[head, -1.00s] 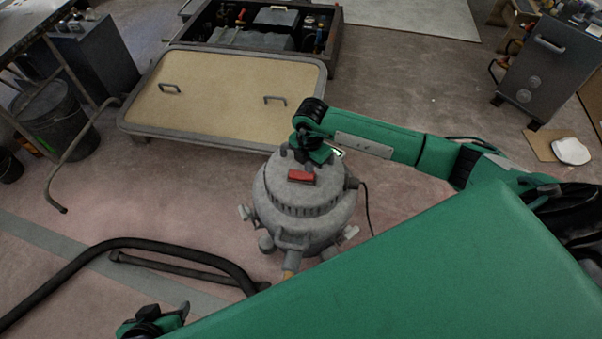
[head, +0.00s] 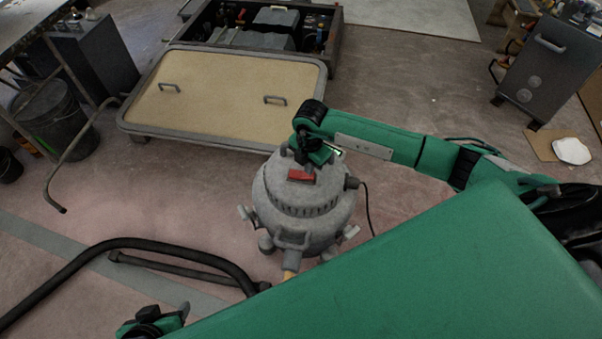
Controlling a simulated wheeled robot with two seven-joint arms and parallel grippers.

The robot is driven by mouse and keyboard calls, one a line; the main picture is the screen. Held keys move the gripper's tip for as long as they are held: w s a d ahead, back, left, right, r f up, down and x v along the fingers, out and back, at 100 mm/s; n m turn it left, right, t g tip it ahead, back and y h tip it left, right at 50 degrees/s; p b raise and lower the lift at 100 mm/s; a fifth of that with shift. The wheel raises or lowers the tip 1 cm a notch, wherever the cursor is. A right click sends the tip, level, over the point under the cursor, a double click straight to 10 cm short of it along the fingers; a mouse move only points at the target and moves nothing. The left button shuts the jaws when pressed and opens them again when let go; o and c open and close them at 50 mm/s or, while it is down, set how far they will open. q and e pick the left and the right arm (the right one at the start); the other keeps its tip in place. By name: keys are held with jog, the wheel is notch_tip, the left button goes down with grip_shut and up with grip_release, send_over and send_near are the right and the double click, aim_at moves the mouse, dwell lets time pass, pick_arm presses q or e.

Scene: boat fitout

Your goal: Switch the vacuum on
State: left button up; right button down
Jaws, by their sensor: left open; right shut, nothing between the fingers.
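The vacuum (head: 303,207) is a grey round canister on the floor in the middle of the head view. A red switch (head: 301,176) sits on its top. My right gripper (head: 308,168) is shut and empty, pointing down at the top of the vacuum. Its tip overlaps the far edge of the red switch in the picture; I cannot tell if it presses it. My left gripper (head: 178,315) is low at the bottom left, well apart from the vacuum, open and partly cut off by my green body.
A black hose (head: 150,243) lies on the floor left of the vacuum. A low panel with two handles (head: 220,100) lies behind it, by an open box (head: 262,35). A grey cabinet (head: 545,70) stands at right, a bucket (head: 58,115) at left.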

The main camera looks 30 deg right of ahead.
jog(key=shift+f+b, duration=0.35)
jog(key=shift+f, duration=0.3)
jog(key=shift+r, duration=0.15)
jog(key=shift+r+p, duration=3)
jog(key=shift+r, duration=0.4)
